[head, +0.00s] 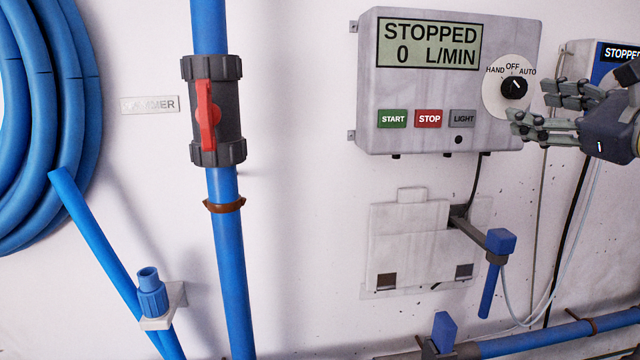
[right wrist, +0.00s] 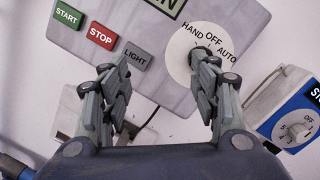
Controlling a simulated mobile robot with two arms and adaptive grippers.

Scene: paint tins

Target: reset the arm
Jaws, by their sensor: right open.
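My right gripper (head: 533,110) is at the right edge in the head view, in front of the right side of the grey control box. Its fingers are apart with nothing between them. In the right wrist view the open fingers (right wrist: 155,75) point at the control box. One finger is near the LIGHT button and the other overlaps the lower part of the white selector dial. Whether it touches the dial cannot be told. My left gripper is not in view.
The control box (head: 420,95) reads STOPPED, 0 L/MIN. Its dial (head: 513,88) has HAND, OFF and AUTO marks. A second blue-fronted box (right wrist: 295,120) is at the right. A blue pipe (head: 232,270) with a red-handled valve (head: 208,115) and coiled hose (head: 40,110) are left.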

